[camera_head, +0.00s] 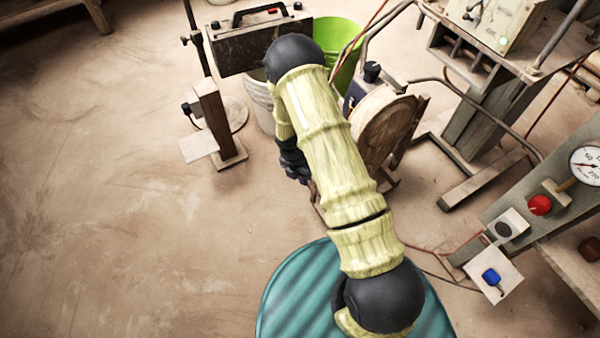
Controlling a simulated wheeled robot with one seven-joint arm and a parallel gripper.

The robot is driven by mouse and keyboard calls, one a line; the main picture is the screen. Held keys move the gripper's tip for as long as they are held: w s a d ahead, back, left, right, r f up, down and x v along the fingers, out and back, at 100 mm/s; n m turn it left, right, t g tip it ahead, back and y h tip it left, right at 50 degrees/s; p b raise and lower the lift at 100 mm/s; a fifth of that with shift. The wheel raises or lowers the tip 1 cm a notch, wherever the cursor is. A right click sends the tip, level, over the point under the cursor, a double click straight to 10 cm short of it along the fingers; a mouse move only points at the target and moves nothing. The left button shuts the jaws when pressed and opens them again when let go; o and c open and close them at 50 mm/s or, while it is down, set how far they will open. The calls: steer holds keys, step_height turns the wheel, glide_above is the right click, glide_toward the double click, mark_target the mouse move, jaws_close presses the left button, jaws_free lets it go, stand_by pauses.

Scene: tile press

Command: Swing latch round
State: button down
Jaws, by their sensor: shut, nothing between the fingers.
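I cannot make out for sure which part is the latch. A dark box (240,49) at the top has a black bar handle on its upper edge, with a small red spot. My arm reaches across the middle and hides part of the scene. My gripper (303,178) is dark, at the arm's far end, left of a round wooden-faced wheel (380,122). It points down and is shut and empty. Its fingertips are small and partly hidden, so I cannot tell whether they touch anything.
A wooden post (213,118) on a small base stands left of the gripper. A green bucket (338,45) and a pale bucket (258,98) stand behind the arm. At right are a red knob (540,205), a blue switch (491,277) and a gauge (588,164). The left floor is clear.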

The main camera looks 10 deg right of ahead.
steer(key=shift+w+d+f+b, duration=0.1)
steer(key=shift+d+f+b, duration=0.35)
steer(key=shift+d, duration=0.4)
steer(key=shift+w+d+f+b, duration=0.1)
steer(key=shift+d+f+b, duration=0.1)
steer(key=shift+d+f, duration=0.5)
steer(key=shift+s+d, duration=0.1)
steer(key=shift+d, duration=0.1)
steer(key=shift+s+f+t+y+b, duration=0.1)
steer(key=shift+t+y+b, duration=0.1)
steer(key=shift+t, duration=0.45)
steer(key=shift+s+f+t+y+b, duration=0.1)
steer(key=shift+t+y, duration=0.1)
steer(key=shift+t, duration=0.45)
steer(key=shift+s+r, duration=0.1)
steer(key=shift+r, duration=0.15)
steer(key=shift+r+p, duration=0.65)
steer(key=shift+p, duration=0.15)
